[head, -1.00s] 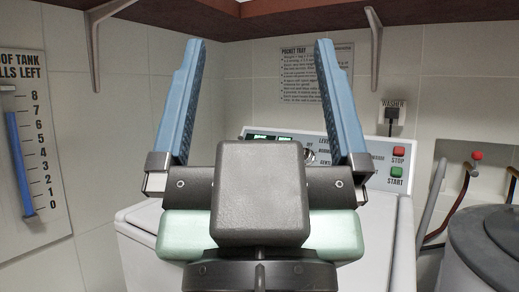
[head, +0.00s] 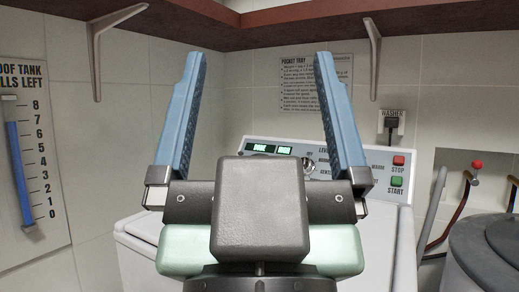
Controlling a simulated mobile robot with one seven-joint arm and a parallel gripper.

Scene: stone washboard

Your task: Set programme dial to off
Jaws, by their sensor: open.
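My gripper (head: 259,110) is open and empty, its two blue fingers spread and pointing up in the picture. It stands in front of the washer (head: 379,240), a white machine with a pale sloped control panel. The panel shows between and beyond the fingers. I cannot tell where the dial points. A lit green display (head: 271,149) is left of the dial.
A red STOP button (head: 398,161) and green START button (head: 397,181) sit on the panel's right. A dark round tank (head: 490,250) and hoses stand at right. A tank gauge (head: 24,165) hangs on the left wall. A brown shelf (head: 330,17) with brackets is above.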

